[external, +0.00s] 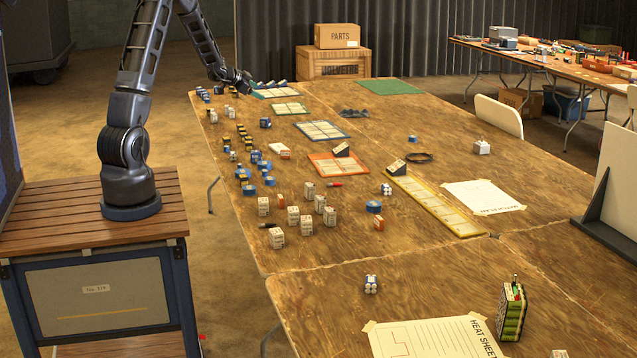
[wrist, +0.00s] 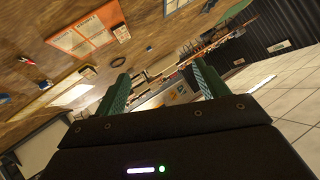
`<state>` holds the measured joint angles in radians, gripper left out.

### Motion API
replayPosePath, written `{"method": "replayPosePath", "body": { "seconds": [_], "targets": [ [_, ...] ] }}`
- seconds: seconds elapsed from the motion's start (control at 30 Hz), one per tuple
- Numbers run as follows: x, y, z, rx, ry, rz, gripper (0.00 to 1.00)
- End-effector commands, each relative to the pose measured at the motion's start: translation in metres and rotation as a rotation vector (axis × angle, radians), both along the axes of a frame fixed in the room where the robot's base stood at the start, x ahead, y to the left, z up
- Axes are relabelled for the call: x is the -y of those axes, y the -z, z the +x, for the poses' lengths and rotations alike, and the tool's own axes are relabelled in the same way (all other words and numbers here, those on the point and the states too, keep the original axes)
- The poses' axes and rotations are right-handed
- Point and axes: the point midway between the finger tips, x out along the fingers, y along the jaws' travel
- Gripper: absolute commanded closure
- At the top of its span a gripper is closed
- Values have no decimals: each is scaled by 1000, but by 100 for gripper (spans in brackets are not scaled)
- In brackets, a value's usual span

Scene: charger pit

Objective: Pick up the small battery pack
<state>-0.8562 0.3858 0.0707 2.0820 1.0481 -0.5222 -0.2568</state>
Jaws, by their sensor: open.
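Several battery packs of different sizes stand on the long wooden table (external: 440,262) in the external view. Larger cream packs (external: 277,238) stand in a group left of the middle. I cannot tell which one the task means. My gripper (external: 245,85) is at the far left end of the table, well away from these packs. In the wrist view its two green fingers (wrist: 163,88) are apart with nothing held between them. The wrist view is steeply tilted.
Yellow-and-black and blue pieces (external: 243,147) crowd the table's left edge. An orange mat (external: 330,170) and a yellow mat (external: 440,205) lie mid-table. A tall green pack (external: 512,312) and a heat sheet (external: 425,340) are at the front. Bare wood lies between.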

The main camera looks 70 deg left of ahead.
Motion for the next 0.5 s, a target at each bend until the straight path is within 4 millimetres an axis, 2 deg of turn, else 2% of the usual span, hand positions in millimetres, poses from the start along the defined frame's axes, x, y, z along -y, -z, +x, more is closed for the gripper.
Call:
{"method": "replayPosePath", "body": {
  "seconds": [0.03, 0.2, 0.37, 0.5],
  "targets": [
    [-15, 18, -7, 5, 10, -14, 27],
    [-50, 67, -31, 35, 67, -59, 27],
    [-75, 115, -60, 70, 122, -118, 27],
    [-91, 159, -92, 105, 170, -183, 27]
  ]
}}
